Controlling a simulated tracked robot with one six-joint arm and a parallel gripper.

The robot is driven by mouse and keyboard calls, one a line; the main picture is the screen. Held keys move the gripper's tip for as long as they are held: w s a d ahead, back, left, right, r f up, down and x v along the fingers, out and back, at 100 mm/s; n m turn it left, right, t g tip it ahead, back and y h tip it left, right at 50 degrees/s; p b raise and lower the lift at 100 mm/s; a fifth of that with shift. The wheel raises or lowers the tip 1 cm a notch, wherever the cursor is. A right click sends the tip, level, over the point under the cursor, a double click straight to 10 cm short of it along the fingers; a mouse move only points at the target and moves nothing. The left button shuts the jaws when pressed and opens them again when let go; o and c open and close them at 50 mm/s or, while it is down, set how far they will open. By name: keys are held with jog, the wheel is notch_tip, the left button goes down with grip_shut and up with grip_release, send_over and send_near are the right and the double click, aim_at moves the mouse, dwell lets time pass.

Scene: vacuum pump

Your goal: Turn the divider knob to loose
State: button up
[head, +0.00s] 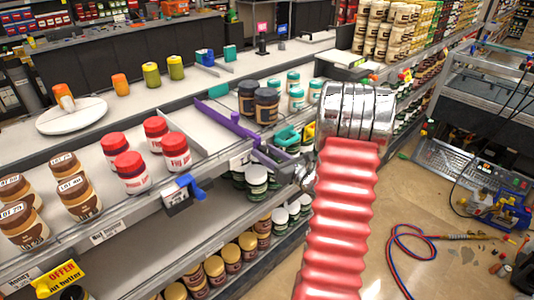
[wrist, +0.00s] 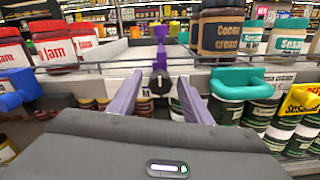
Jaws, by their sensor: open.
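The purple divider (wrist: 159,48) runs back across the shelf top between the red jam jars and the cocoa cream jars. It also shows in the head view (head: 226,122). A small dark knob (wrist: 159,84) sits on the shelf's front edge at the divider's near end, with a small white label beside it. My gripper (wrist: 161,77) is open and empty. Its two lavender fingers lie left and right of the knob in the wrist view; I cannot tell whether they touch it. In the head view the knob cannot be made out beside my arm.
Red jam jars (wrist: 48,46) stand left of the divider and cocoa cream jars (wrist: 222,34) stand right. A teal clip (wrist: 238,78) and a blue clip (head: 184,187) hang on the front rail. More jars fill the shelf below.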

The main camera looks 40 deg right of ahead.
jog(key=shift+c, duration=0.4)
jog(key=c, duration=0.9)
jog(key=shift+d, duration=0.2)
jog(key=shift+c, duration=0.4)
jog(key=shift+a, duration=0.1)
